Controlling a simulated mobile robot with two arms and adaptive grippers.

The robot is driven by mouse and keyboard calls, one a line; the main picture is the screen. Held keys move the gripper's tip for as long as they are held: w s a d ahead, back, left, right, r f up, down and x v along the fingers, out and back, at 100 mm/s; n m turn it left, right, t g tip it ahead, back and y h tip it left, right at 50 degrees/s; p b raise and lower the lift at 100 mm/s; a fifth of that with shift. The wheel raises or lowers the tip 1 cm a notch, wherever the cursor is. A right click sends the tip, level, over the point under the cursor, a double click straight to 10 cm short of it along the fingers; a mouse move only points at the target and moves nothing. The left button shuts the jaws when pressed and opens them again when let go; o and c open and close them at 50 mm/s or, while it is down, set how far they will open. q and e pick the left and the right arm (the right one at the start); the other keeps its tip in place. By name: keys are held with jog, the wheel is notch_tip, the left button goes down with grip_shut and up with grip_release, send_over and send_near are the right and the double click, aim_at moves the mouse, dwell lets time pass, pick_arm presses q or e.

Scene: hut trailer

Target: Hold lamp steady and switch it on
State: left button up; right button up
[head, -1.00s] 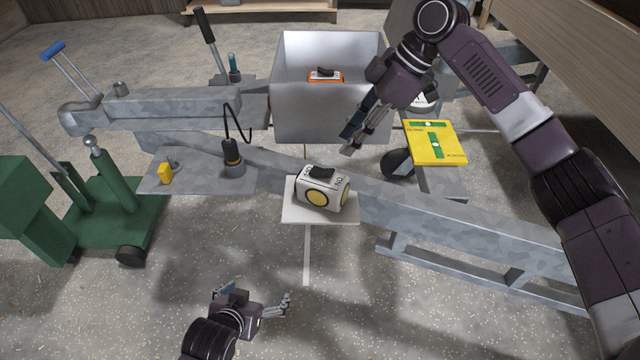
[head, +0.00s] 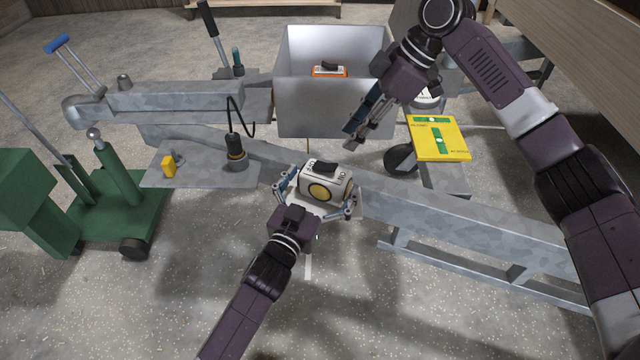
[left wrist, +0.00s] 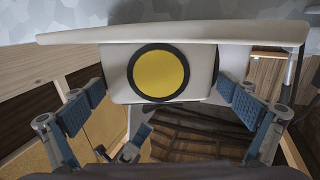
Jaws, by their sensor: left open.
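The lamp (head: 334,184) is a white box with a round yellow face and a black switch on top. It stands upright on a small white shelf (head: 330,213). My left gripper (head: 318,194) is open, with one finger on each side of the lamp. In the left wrist view, the lamp's yellow face (left wrist: 158,73) appears between the spread fingers, below the shelf's edge (left wrist: 240,31), with a gap on each side. My right gripper (head: 357,132) hangs above and behind the lamp, fingers pointing down and apart from it. Its opening is unclear from this angle.
A grey open bin (head: 325,112) with an orange boxed device (head: 329,72) stands behind the lamp. A grey beam (head: 440,210) runs behind the shelf. A yellow panel (head: 453,150) lies at right.

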aim_at(333, 164)
pick_arm(q)
jog(key=x, duration=0.5)
jog(key=shift+w+d, duration=0.15)
jog(key=shift+w, duration=0.15)
jog(key=shift+c, duration=0.3)
jog(key=c, duration=1.4)
pick_arm(e)
jog(key=shift+c, duration=0.6)
jog(key=shift+s+a+r, duration=0.1)
jog(key=shift+a+r, duration=0.05)
jog(key=shift+r, duration=0.35)
jog(key=c, duration=0.5)
jog(key=r+m, duration=0.1)
jog(key=s+r+m+h, duration=0.1)
jog(key=r, duration=0.1)
jog(key=a+r+m+t, duration=0.1)
jog(key=r, duration=0.1)
jog(key=shift+s+a+m+h, duration=0.1)
jog(key=shift+s+m+h, duration=0.2)
jog(key=shift+s, duration=0.05)
grip_shut()
jog(key=shift+s+r+m+t, duration=0.2)
jog(key=shift+r+m+t, duration=0.15)
jog(key=shift+r, duration=0.2)
